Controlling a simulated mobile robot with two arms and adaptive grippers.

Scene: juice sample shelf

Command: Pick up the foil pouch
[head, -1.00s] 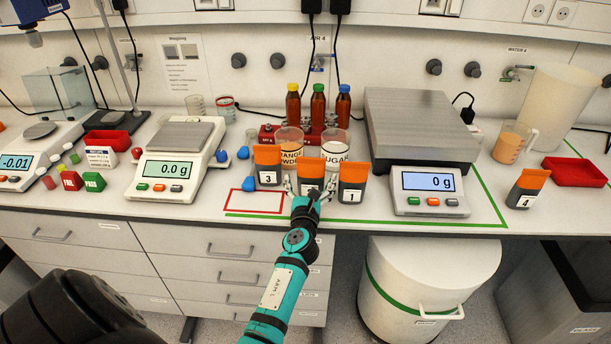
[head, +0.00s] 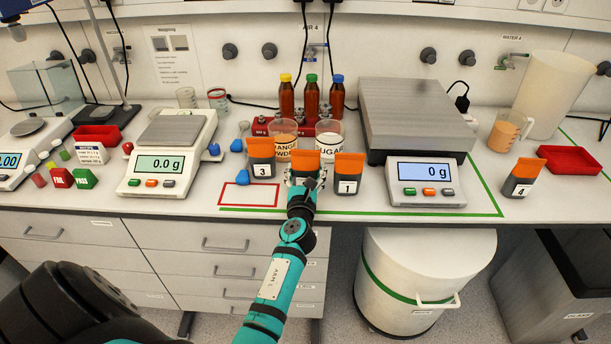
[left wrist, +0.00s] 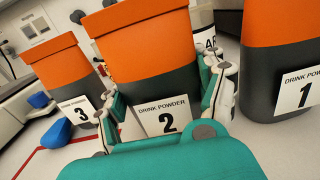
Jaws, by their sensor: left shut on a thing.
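Several grey pouches with orange tops stand on the bench. Pouch 2 (head: 304,160) is between pouch 3 (head: 262,158) and pouch 1 (head: 349,172); pouch 4 (head: 522,178) stands apart at the right. My left gripper (head: 303,180) is shut on pouch 2, whose lower part it mostly hides in the head view. In the left wrist view, the fingers are on both sides of pouch 2 (left wrist: 150,55), with its label facing me. Pouch 3 (left wrist: 60,70) is at left and pouch 1 (left wrist: 285,55) close at right. I cannot see a gap under pouch 2. My right gripper is not in view.
Beakers of orange powder (head: 283,140) and sugar (head: 328,141) stand close behind the pouches. A large scale (head: 428,196) is to the right, a smaller one (head: 160,182) to the left. A red outlined square (head: 248,196) on the bench is empty.

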